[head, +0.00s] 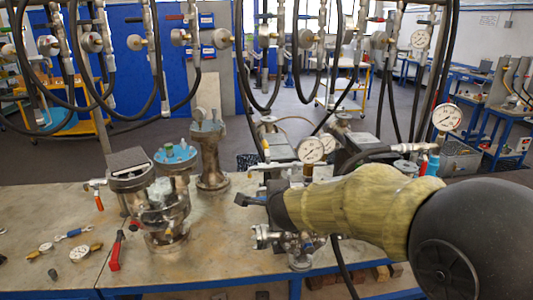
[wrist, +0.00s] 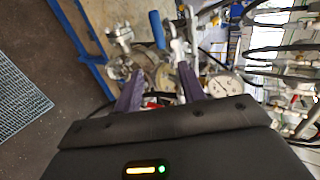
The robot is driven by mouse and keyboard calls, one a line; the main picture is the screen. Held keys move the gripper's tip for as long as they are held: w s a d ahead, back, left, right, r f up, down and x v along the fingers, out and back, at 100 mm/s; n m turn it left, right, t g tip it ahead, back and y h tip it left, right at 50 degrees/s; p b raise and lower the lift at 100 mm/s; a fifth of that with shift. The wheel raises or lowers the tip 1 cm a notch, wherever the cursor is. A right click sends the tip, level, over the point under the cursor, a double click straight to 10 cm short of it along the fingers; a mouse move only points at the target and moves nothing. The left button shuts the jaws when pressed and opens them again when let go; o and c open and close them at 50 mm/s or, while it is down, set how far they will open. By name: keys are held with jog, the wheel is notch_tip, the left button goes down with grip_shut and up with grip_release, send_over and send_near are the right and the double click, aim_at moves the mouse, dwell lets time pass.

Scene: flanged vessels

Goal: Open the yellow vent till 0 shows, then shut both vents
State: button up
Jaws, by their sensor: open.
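My gripper (wrist: 160,74) is open in the wrist view, with nothing seen between its two dark purple fingers. Metal fittings, a blue handle (wrist: 157,29) and a white dial gauge (wrist: 223,84) lie beyond and beside the fingers. In the head view my arm reaches in from the right, and my dark gripper hides part of the vessel equipment behind it. A small yellow handle (head: 266,147) shows just above the gripper; I cannot tell surely that it is the yellow vent. Two dial gauges (head: 309,150) and (head: 328,142) stand behind it; their readings are too small to tell.
A flanged vessel (head: 165,215) and a tall metal column (head: 209,150) stand on the bench (head: 215,255). A red-handled tool (head: 114,252) and loose gauges (head: 79,252) lie at left. Hoses hang overhead. Another gauge (head: 447,117) stands at right. The bench's middle front is fairly clear.

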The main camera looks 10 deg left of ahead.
jog(key=s+d+f+n+g+h, duration=0.1)
jog(key=s+d+f+n+g, duration=0.1)
jog(key=s+d+f+n, duration=0.2)
jog(key=s+d+f+n+g+h, duration=0.1)
jog(key=s+d+f+n+g, duration=0.2)
jog(key=s+d, duration=0.7)
jog(key=s+d+f+n+g+h, duration=0.1)
jog(key=s+d+f+n+g, duration=0.2)
jog(key=s+d+f+n, duration=0.4)
jog(key=d+f, duration=0.1)
jog(key=d, duration=0.2)
jog(key=shift+d+h, duration=0.3)
jog(key=shift+d, duration=0.1)
jog(key=shift+f, duration=0.1)
jog(key=shift+c, duration=0.4)
